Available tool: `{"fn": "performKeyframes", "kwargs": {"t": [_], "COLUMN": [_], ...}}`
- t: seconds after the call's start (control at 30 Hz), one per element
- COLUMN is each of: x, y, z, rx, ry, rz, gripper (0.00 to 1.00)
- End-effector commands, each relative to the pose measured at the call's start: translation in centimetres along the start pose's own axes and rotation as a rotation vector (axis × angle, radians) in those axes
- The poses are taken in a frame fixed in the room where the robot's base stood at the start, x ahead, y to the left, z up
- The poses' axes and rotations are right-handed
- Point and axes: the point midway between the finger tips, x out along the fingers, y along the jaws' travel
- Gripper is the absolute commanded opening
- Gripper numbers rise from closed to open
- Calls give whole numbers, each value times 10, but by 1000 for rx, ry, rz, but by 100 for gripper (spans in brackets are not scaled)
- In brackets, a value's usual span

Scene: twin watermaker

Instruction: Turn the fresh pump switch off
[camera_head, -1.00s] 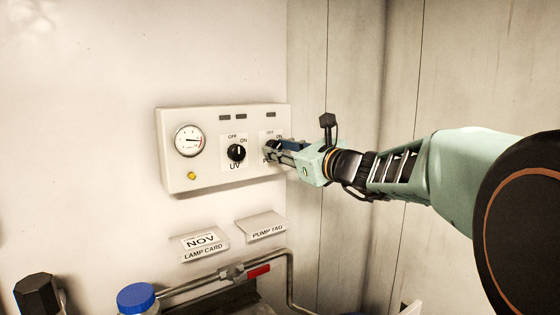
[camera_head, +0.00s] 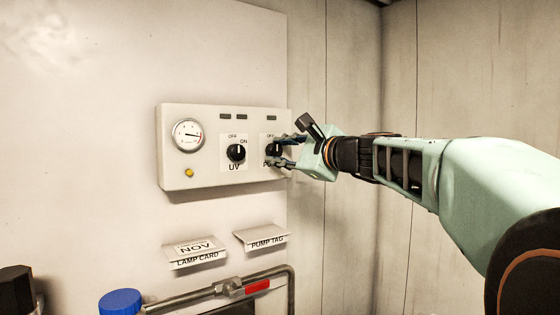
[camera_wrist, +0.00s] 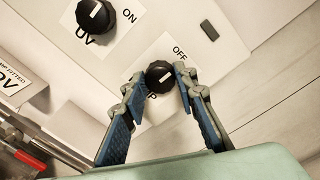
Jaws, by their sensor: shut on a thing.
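The pump switch is a black round knob (camera_head: 273,150) at the right of the white control panel (camera_head: 205,179), partly hidden by my gripper. It also shows in the wrist view (camera_wrist: 158,77), with a white mark pointing to the upper right, roughly toward the OFF label (camera_wrist: 180,52). My gripper (camera_head: 283,151) is shut on this knob, one finger above and one below it in the head view. In the wrist view its fingertips (camera_wrist: 159,84) flank the knob. The UV switch knob (camera_head: 236,152) is to the left, free of the gripper.
A round gauge (camera_head: 188,135) and a yellow lamp (camera_head: 189,172) are on the panel's left. A lamp card (camera_head: 196,252) and a pump tag (camera_head: 262,238) stick out below. A pipe with a red handle (camera_head: 257,286) and a blue cap (camera_head: 121,301) are lower still.

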Motion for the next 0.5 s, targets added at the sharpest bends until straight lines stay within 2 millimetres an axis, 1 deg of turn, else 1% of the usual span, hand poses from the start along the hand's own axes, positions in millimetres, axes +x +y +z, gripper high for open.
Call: {"fn": "performKeyframes", "kwargs": {"t": [0.2, 0.5], "x": [0, 0], "y": [0, -1], "z": [0, 0], "rx": [-42, -49], "ry": [1, 2], "rz": [-1, -1], "gripper": [2, 2]}}
